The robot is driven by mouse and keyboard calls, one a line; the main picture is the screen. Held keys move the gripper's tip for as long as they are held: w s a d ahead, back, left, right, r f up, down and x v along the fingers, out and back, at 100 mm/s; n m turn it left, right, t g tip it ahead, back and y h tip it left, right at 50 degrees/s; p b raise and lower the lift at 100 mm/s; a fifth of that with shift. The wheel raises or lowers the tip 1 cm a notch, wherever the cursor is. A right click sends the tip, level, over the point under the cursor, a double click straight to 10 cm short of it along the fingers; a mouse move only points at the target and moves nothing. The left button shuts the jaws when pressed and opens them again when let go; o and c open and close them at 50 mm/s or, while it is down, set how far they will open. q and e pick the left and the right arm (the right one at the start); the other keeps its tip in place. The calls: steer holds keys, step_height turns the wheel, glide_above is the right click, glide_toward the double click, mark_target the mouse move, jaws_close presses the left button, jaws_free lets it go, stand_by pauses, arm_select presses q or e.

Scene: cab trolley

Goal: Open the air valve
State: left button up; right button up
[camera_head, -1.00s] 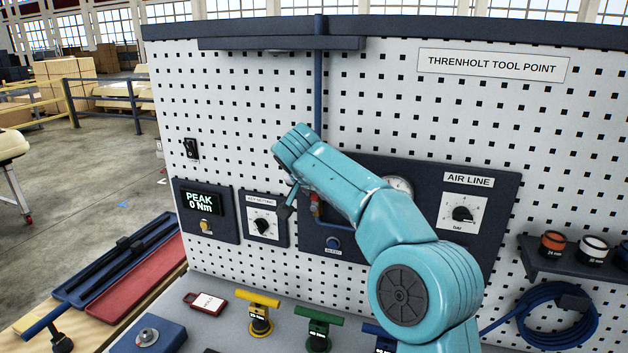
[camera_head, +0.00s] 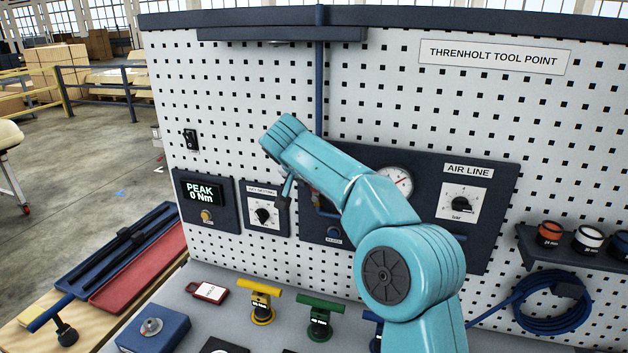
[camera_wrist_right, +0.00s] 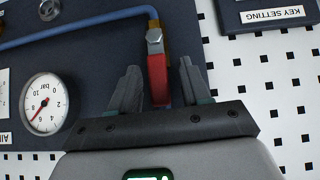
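The air valve has a red lever (camera_wrist_right: 157,78) with a grey end, on a brass fitting at a blue pipe (camera_wrist_right: 85,33), in the right wrist view. My right gripper (camera_wrist_right: 161,85) is open, its two dark fingers on either side of the lever with gaps visible. I cannot tell how deep the lever reaches between them. In the head view my right arm covers most of the valve, and a fingertip of the right gripper (camera_head: 284,193) shows left of it. My left gripper is not in view.
The pressure gauge (camera_head: 397,182) and the AIR LINE dial (camera_head: 462,204) sit right of the arm; the gauge needle also shows in the wrist view (camera_wrist_right: 44,104). The key setting dial (camera_head: 263,215) is close left of the gripper. Coloured T-handled keys (camera_head: 319,316) stand on the bench below.

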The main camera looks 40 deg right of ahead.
steer(key=v, duration=1.6)
steer(key=shift+b, duration=0.4)
steer(key=shift+a, duration=0.1)
steer(key=shift+s+a, duration=0.1)
steer(key=shift+s, duration=0.05)
